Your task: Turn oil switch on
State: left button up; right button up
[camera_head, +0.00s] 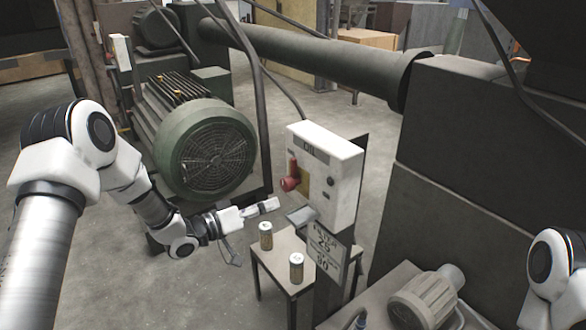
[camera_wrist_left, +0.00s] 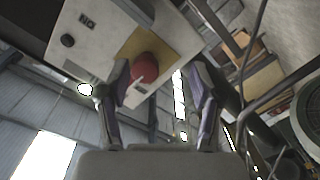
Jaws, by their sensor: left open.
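A white control box (camera_head: 328,165) stands on a dark post in the middle of the head view. My left gripper (camera_head: 272,204) is open and empty, just below and left of the red switch. In the left wrist view the red switch (camera_wrist_left: 144,67) appears between the open fingers (camera_wrist_left: 158,72), apparently beyond the tips. The black knob (camera_wrist_left: 67,40) is at upper left. My right gripper is out of view.
A small table (camera_head: 275,262) with two cans (camera_head: 266,235) (camera_head: 296,267) stands below the left gripper. A sign (camera_head: 326,250) hangs below the box. A large green motor (camera_head: 212,150) is on the left, dark machinery (camera_head: 470,180) on the right.

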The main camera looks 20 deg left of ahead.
aim_at(283, 186)
pick_arm(q)
jog(key=shift+t, duration=0.3)
notch_tip(283, 186, up, 4)
jog(key=x, duration=0.4)
jog(key=p+x, duration=0.1)
jog(key=x, duration=0.1)
jog(key=shift+w+f, duration=0.4)
jog(key=shift+d+r, duration=0.1)
jog(key=shift+d, duration=0.05)
jog(key=c, duration=1.2)
